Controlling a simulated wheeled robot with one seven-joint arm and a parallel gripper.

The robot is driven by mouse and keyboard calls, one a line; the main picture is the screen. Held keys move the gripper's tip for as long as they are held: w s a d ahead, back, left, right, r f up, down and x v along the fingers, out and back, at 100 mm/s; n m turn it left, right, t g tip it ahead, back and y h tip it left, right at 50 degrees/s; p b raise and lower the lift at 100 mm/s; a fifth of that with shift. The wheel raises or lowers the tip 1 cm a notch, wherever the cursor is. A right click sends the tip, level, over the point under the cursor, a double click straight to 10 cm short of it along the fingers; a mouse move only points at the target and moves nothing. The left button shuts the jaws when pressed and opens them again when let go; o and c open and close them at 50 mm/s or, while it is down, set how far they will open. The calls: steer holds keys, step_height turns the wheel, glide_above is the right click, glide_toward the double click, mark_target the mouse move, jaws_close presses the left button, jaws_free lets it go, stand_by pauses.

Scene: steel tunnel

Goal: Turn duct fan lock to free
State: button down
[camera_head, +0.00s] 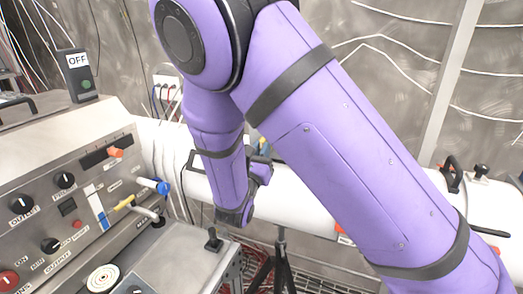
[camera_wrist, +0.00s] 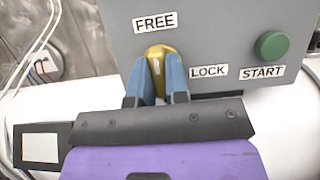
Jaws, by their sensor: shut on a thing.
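In the wrist view, the duct fan lock is a yellow-gold knob (camera_wrist: 158,51) on the front of a grey control box (camera_wrist: 215,30). A FREE label (camera_wrist: 155,22) sits above the knob and a LOCK label (camera_wrist: 208,72) to its right. My gripper (camera_wrist: 158,76) has its blue fingers shut on the knob, one on each side. A pale mark on the knob's face points roughly upward, toward the FREE label. The lower part of the knob is hidden between the fingers. In the head view, my purple arm covers most of the box and the gripping spot.
A green START button (camera_wrist: 271,45) is on the box's right. A white duct (camera_head: 300,205) runs behind my arm. Cables hang along the wall.

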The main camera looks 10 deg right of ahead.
steer(key=c, duration=1.1)
jaws_free()
steer(key=v, duration=1.1)
steer(key=s+d+r+m+g, duration=0.3)
steer(key=d+m+g, duration=0.3)
steer(key=d, duration=0.1)
steer(key=s+d+r+m+g, duration=0.3)
steer(key=d+m+g, duration=0.2)
steer(key=d+g, duration=0.15)
steer(key=s+d+r+m+g, duration=0.3)
steer(key=d+m+g, duration=0.3)
steer(key=d, duration=0.2)
steer(key=s+r+m+t+y, duration=0.1)
steer(key=s+r+m+y, duration=0.2)
steer(key=s+m+y, duration=0.1)
steer(key=s+r+m+t+y, duration=0.2)
steer(key=s+r+m+y, duration=0.1)
steer(key=s+m+y, duration=0.1)
steer(key=s+r+m+t+y, duration=0.2)
steer(key=s+r+m+y, duration=0.2)
steer(key=s+y, duration=0.1)
steer(key=shift+s+a, duration=0.1)
steer(key=shift+a, duration=0.05)
